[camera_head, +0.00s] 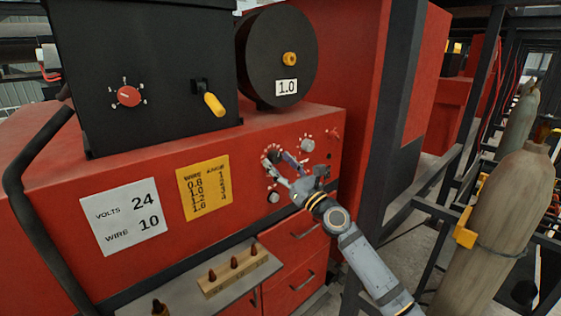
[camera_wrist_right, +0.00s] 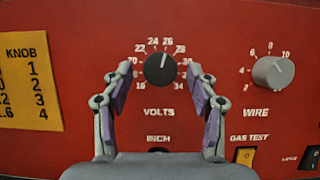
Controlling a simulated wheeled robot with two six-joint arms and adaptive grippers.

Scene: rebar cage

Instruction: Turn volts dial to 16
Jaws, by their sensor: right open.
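The volts dial (camera_wrist_right: 160,69) is a round black knob on the red panel. Its white mark points up, near 24 to 26. The printed scale around it runs from 16 at lower left to 34 at lower right. My right gripper (camera_wrist_right: 160,76) is open, with one finger on each side of the dial; I cannot tell a clear touch. In the head view my right gripper (camera_head: 280,167) is at the panel and partly covers the dial. My left gripper is not in view.
The grey wire dial (camera_wrist_right: 273,72) is right of the volts dial. A yellow switch (camera_wrist_right: 244,156) is below it. A white card (camera_head: 124,216) reads volts 24, wire 10. A yellow table card (camera_head: 204,187) hangs beside it. Gas cylinders (camera_head: 505,230) stand at the right.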

